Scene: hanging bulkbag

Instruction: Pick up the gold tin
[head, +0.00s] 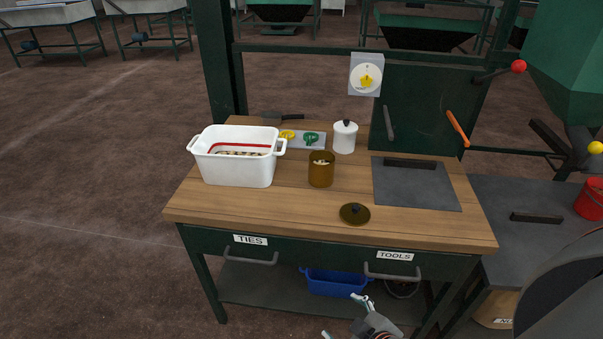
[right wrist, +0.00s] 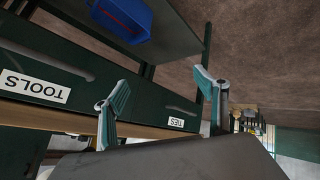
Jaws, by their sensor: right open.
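The gold tin (head: 321,172) stands upright and open on the wooden workbench (head: 250,212), with small pale pieces showing inside. A round gold-brown lid (head: 355,214) with a dark knob lies on the bench in front of it, to the right. My right gripper (head: 345,318) is open and empty at the bottom of the head view, in front of the bench and below its top. In the right wrist view its two fingers (right wrist: 160,92) are spread apart, with the drawer fronts behind them; the tin is not visible there. My left gripper is not in view.
A white tub (head: 238,172) stands left of the tin, and a white lidded canister (head: 344,138) behind it. A dark plate (head: 415,184) lies to the right. Drawer handles (head: 250,260) stick out in front. A blue bin (head: 333,283) sits on the lower shelf.

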